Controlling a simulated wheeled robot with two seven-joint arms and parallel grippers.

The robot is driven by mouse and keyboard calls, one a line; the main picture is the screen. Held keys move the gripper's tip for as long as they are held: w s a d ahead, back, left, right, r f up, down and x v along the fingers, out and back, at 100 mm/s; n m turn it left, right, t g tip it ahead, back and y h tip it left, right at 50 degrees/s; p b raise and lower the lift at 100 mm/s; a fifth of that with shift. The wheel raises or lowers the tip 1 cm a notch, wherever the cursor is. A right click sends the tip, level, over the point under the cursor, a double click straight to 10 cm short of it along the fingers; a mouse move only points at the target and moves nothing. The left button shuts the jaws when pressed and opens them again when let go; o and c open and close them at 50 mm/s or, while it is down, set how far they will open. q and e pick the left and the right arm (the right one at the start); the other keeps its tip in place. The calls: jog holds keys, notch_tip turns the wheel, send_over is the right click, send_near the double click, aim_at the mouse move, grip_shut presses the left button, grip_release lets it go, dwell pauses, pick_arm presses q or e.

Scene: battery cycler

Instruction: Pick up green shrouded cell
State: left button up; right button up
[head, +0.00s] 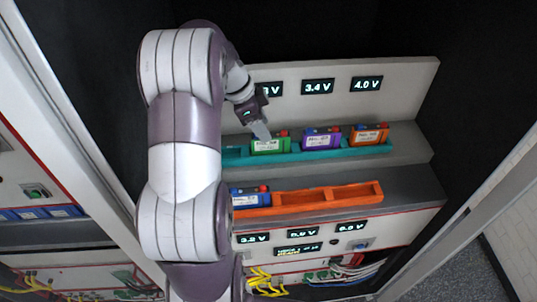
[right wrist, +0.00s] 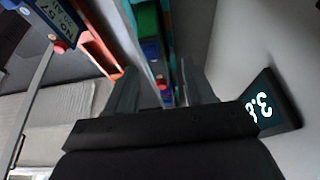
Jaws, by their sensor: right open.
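My right gripper (head: 262,131) is at the cell's upper left in the head view. In the right wrist view the open right gripper (right wrist: 162,88) has a finger on each side of a gap. A green surface (right wrist: 147,22), probably this cell, shows beyond the gap. I cannot tell whether the fingers touch the cell. My left gripper is not in view.
A purple cell (head: 321,140) and an orange cell (head: 370,135) stand to the right in the teal rack. A blue cell (head: 250,197) sits in the orange rack (head: 320,198) below, whose right part is empty. The back panel (head: 410,80) with voltage displays is close behind.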

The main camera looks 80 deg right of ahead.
aim_at(270, 144)
jog(key=shift+f, duration=0.65)
jog(key=b+x, duration=0.3)
jog(key=shift+s+a, duration=0.1)
jog(key=shift+s, duration=0.2)
jog(key=shift+s+f+p, duration=0.4)
jog(key=shift+s+p, duration=0.05)
jog(key=shift+s, duration=0.2)
jog(key=shift+f, duration=0.25)
grip_shut()
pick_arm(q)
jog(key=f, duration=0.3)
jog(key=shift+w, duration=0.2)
